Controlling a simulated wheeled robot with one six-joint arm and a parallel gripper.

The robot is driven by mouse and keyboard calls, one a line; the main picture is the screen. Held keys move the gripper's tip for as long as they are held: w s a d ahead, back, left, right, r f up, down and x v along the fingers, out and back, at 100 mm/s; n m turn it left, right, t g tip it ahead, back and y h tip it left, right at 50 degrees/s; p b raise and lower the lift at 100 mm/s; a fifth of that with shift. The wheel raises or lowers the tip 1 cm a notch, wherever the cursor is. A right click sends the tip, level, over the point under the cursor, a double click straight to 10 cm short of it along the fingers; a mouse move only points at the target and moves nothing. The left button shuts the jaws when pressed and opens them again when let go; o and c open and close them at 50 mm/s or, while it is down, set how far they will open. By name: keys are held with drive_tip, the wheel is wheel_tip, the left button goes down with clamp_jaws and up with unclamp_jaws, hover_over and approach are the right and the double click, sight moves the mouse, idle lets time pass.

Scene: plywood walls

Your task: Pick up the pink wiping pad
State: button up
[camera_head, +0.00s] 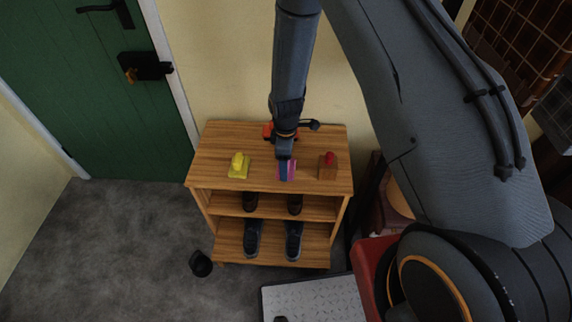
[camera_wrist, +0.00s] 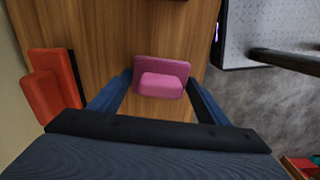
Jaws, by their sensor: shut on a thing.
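The pink wiping pad (camera_head: 291,171) is near the front edge of the wooden shelf's top, between a yellow piece and a brown block. In the wrist view the pad (camera_wrist: 174,66) is a rounded pink slab with a raised grip, lying between my blue fingers. My gripper (camera_head: 285,170) reaches down from above and is shut on the pad. The gripper hides part of the pad in the head view. I cannot tell whether the pad still touches the shelf top.
The wooden shelf (camera_head: 215,146) holds a yellow piece (camera_head: 238,167) left and a brown block (camera_head: 328,172) with a red knob right. An orange-red object (camera_wrist: 55,85) is toward the wall. Shoes (camera_head: 252,239) stand below. A green door (camera_head: 90,90) is left; grey floor (camera_head: 120,250) is mostly clear.

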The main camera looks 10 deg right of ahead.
wheel_tip(320, 180, up, 10)
drive_tip(key=shift+f+b, duration=0.2)
drive_tip(key=shift+b, duration=0.35)
